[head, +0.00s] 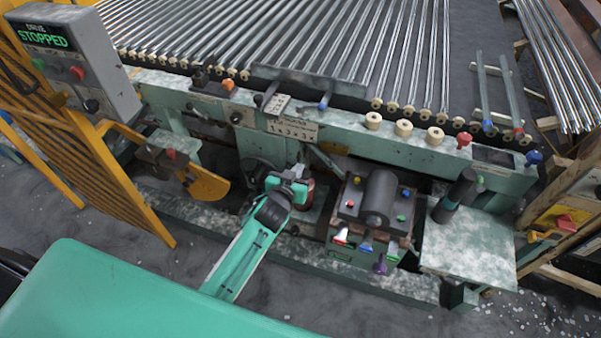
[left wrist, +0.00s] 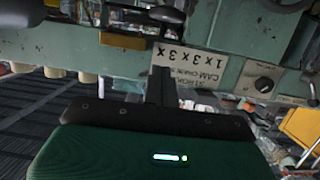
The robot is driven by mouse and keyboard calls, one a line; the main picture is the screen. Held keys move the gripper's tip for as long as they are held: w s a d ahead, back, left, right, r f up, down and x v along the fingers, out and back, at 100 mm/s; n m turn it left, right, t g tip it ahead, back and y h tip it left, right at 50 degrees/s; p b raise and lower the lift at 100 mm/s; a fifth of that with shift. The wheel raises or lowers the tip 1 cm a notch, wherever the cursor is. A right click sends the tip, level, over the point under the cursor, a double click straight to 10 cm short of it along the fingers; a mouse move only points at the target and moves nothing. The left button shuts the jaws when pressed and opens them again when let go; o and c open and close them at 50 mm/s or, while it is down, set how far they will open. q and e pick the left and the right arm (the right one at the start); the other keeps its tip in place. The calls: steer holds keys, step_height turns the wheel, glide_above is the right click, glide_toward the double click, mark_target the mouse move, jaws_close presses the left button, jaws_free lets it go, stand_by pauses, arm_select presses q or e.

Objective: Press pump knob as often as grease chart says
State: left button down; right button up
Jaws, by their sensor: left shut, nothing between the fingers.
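The pale grease chart (head: 293,129) is fixed to the green machine's front beam. My left gripper (head: 288,186) is shut and empty below the chart, in front of the machine. Its dark fingers (left wrist: 162,86) show shut in the left wrist view, overlapping the chart's lower left edge. A reddish part (head: 308,190) is partly hidden beside the gripper. The greasy box (head: 362,258) carries a dark cylinder and several coloured knobs; I cannot tell which knob is the pump's. My right gripper is out of view.
A grey control box (head: 93,82) reads "STOPPED" at upper left. A yellow guard (head: 207,187) and yellow rails stand left of my arm. A green side table (head: 470,250) holds a dark cylinder (head: 455,195) at right. Grey floor is open in front.

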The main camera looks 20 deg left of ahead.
arm_select(q)
steer(key=x, duration=0.3)
steer(key=shift+w+r, duration=0.1)
step_height(320, 180, down, 3)
steer(key=shift+r, duration=0.1)
steer(key=shift+f, duration=0.7)
steer(key=shift+s+f+b, duration=0.25)
steer(key=shift+f+b, duration=0.45)
steer(key=shift+f, duration=0.45)
steer(key=shift+r, duration=0.1)
